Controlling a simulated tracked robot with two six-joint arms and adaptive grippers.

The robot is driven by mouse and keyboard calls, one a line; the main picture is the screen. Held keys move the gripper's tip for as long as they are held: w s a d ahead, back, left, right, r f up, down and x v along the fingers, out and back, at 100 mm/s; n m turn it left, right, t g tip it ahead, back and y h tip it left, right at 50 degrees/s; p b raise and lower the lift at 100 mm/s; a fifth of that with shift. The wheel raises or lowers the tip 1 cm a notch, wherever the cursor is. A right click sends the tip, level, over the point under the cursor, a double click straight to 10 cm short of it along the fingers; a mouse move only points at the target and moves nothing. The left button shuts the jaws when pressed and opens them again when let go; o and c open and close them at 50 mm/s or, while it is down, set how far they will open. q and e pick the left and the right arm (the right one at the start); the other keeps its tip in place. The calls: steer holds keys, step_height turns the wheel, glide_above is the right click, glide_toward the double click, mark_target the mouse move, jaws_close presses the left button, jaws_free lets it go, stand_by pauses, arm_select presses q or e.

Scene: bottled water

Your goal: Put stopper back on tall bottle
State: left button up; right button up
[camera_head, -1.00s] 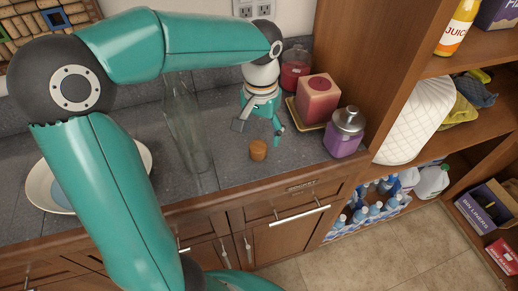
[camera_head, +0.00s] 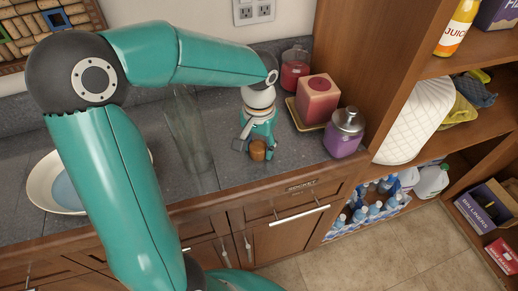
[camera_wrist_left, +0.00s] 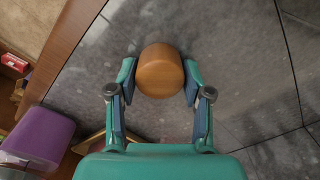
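The stopper (camera_head: 258,151) is a short brown cork standing on the grey counter near its front edge. The tall bottle (camera_head: 188,135) is clear glass and stands upright to the left of the stopper, partly hidden at the top by my arm. My left gripper (camera_head: 258,143) is low over the stopper, with a finger on each side. My right gripper is not in view.
A purple jar (camera_head: 343,138) with a metal lid, a red square candle (camera_head: 317,99) on a tray and a red glass jar (camera_head: 295,70) stand to the right. A plate (camera_head: 40,187) lies at the left, behind my arm. A wooden shelf unit (camera_head: 345,55) borders the counter's right.

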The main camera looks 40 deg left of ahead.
mark_target(259, 144)
arm_select(q)
steer(key=c, duration=0.3)
steer(key=shift+r, duration=0.15)
step_height(259, 144, up, 20)
steer(key=p, duration=0.1)
steer(key=shift+p, duration=0.3)
stand_by(0.4)
